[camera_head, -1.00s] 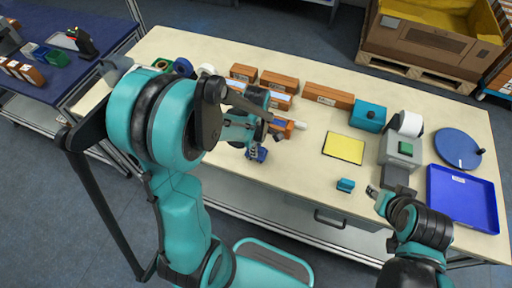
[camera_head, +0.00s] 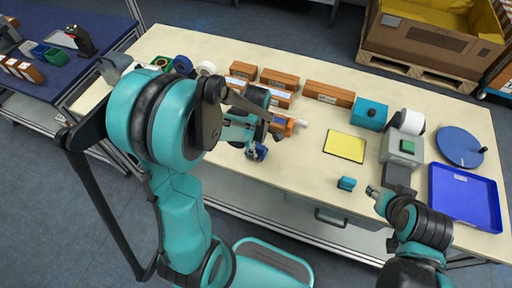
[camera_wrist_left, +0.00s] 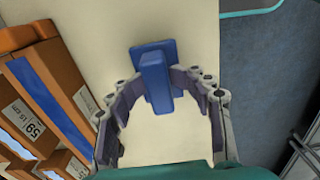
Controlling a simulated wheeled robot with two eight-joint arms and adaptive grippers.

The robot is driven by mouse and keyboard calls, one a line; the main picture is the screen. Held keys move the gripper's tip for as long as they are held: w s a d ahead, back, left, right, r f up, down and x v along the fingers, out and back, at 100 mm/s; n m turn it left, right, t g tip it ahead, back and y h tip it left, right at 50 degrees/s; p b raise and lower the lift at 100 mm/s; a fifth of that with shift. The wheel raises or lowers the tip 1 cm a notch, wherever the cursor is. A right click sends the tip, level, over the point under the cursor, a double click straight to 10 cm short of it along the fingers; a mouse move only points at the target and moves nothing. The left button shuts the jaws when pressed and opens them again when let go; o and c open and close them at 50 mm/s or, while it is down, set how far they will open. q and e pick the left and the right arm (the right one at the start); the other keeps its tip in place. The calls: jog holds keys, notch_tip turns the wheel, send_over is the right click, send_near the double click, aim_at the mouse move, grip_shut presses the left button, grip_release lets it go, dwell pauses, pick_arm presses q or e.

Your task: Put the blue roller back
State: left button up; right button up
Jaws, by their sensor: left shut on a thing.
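The blue roller (camera_wrist_left: 155,80), a blue block with a wider blue head, sits between the fingers of my left gripper (camera_wrist_left: 168,92) in the left wrist view. The gripper is shut on it. In the head view the roller (camera_head: 257,153) shows small below my left gripper (camera_head: 250,146), near the front edge of the table. I cannot tell whether it touches the table top.
Orange boxes (camera_head: 330,94) stand in rows behind the left gripper. Tape rolls (camera_head: 183,66) lie at the back left.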

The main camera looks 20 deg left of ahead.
pick_arm(q)
jog(key=shift+r, duration=0.2)
notch_tip(320, 180, up, 13)
jog(key=p, duration=0.5)
jog(key=s+d+r+m+t, duration=0.3)
jog(key=s+r+m+t, duration=0.3)
jog(key=m, duration=1.2)
jog(key=shift+s+r+m+t, duration=0.35)
jog(key=shift+s+t, duration=0.25)
jog(key=shift+s, duration=0.3)
jog(key=shift+f, duration=0.15)
notch_tip(320, 180, down, 8)
jog(key=b, duration=0.8)
